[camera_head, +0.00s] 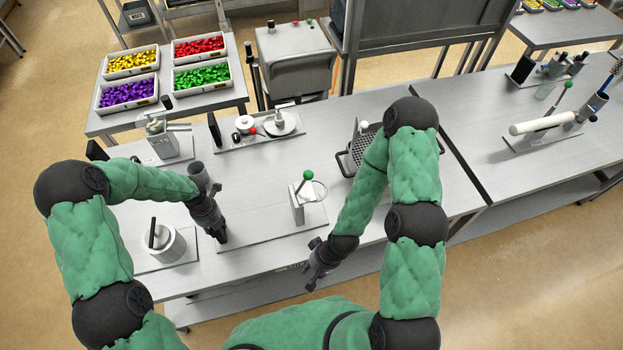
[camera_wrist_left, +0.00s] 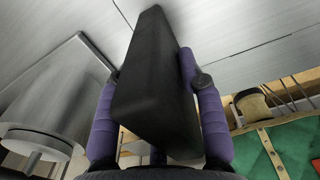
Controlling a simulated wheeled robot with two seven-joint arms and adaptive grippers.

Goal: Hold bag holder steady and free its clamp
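The bag holder (camera_head: 298,207) is a pale upright bracket on a flat base plate (camera_head: 262,240) on the table. Its clamp lever ends in a green knob (camera_head: 308,174), and a thin ring (camera_head: 313,191) sits beside it. My left gripper (camera_head: 221,238) is down at the left end of the base plate. In the left wrist view a tall black block (camera_wrist_left: 155,85) stands between its purple fingers, which appear to touch both sides. My right gripper (camera_head: 312,280) is empty above the table's front edge, below and right of the bracket, apart from it. Its finger opening is too small to read.
A fixture with round parts (camera_head: 262,128) is behind. A dark perforated tray (camera_head: 362,143) lies behind my right arm.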

